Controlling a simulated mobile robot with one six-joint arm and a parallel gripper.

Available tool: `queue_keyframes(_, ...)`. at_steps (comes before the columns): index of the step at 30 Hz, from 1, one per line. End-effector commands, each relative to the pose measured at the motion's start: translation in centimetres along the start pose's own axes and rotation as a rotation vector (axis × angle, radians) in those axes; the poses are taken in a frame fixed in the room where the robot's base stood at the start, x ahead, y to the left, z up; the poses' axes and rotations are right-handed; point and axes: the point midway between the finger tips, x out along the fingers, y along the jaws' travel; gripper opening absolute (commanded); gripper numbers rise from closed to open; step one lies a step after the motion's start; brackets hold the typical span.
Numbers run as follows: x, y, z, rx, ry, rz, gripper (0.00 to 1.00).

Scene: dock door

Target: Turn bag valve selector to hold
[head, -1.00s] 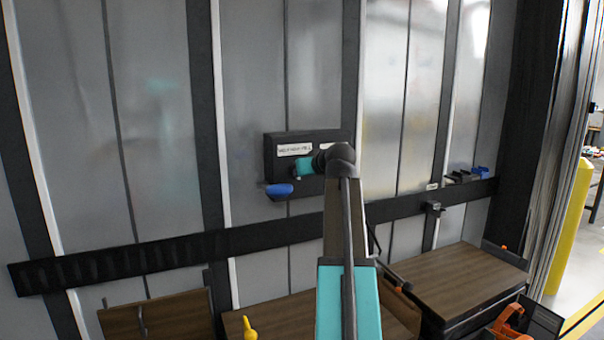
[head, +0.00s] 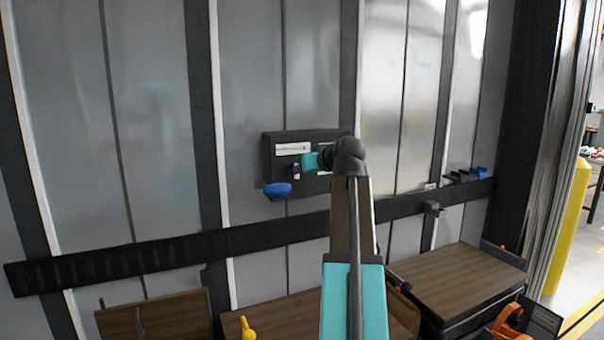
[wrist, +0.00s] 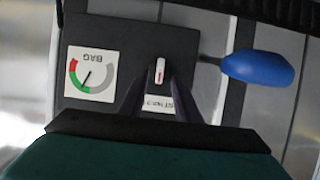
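A black control panel (head: 268,150) is mounted on the grey wall. In the wrist view the panel (wrist: 120,40) appears upside down, with a round gauge marked BAG (wrist: 90,75) at left. A small pale selector (wrist: 160,70) with a red mark sits in the panel's middle, its long side upright in the picture. A partly hidden white label (wrist: 158,103) lies below it. My gripper (wrist: 160,86) is open, its two dark fingers apart on either side of the label, close to the selector; contact cannot be told. My gripper (head: 297,172) is at the panel's lower part in the head view.
A blue handle (head: 277,190) sticks out below the panel, close to my gripper; it is also at right in the wrist view (wrist: 258,68). A dark rail (head: 150,255) crosses the wall below. Brown wooden boards (head: 460,275) stand lower down.

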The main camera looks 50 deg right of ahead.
Motion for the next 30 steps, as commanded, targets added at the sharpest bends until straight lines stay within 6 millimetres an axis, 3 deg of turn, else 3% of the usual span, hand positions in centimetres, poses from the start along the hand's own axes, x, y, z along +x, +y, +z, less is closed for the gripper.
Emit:
queue_keyframes(15,-7.3,0.1,0.2,0.000,0.000,0.002,0.30)
queue_keyframes(21,-8.9,0.0,0.1,-0.001,-0.001,0.001,0.30)
queue_keyframes(30,-9.2,0.0,0.1,0.000,-0.002,0.001,0.30)
